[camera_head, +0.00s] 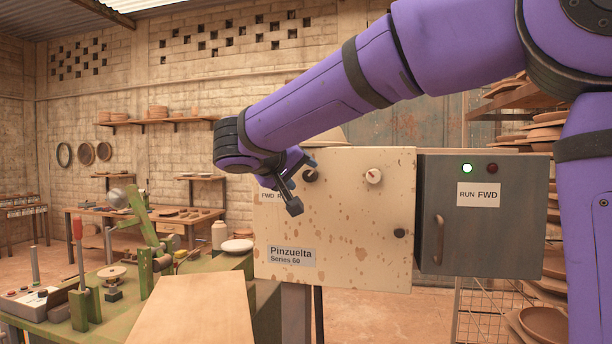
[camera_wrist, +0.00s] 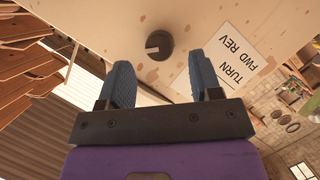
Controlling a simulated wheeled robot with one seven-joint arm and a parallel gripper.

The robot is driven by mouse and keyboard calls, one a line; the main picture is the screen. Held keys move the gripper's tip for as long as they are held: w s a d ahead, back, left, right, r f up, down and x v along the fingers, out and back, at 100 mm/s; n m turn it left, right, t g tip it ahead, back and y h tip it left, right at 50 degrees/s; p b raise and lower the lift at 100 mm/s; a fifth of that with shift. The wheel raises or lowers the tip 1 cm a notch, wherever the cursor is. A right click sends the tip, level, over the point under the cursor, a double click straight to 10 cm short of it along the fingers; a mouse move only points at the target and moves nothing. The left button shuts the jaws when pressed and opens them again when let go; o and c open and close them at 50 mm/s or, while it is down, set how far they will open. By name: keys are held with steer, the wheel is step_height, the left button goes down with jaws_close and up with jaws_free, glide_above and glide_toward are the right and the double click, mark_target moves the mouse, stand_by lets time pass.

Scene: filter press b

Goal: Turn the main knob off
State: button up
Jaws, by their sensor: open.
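A cream, rust-spotted control box (camera_head: 340,225) marked "Pinzuelta Series 60" stands in the middle of the head view. A dark round knob (camera_head: 311,176) is at its upper left, close to my gripper (camera_head: 300,184). A pale knob with a red mark (camera_head: 373,176) is to its right, and a small dark knob (camera_head: 400,233) is lower right. No readable label names the main knob. In the wrist view, the dark knob (camera_wrist: 159,43) lies just beyond and between the fingertips of my open gripper (camera_wrist: 161,65), apart from them. Its pale pointer points left.
A label (camera_wrist: 234,60) reading "TURN FWD REV" is beside the dark knob. A green bench (camera_head: 110,300) is lower left.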

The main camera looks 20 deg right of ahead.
mark_target(307, 175)
steer(key=shift+x, duration=1.8)
steer(key=c, duration=0.9)
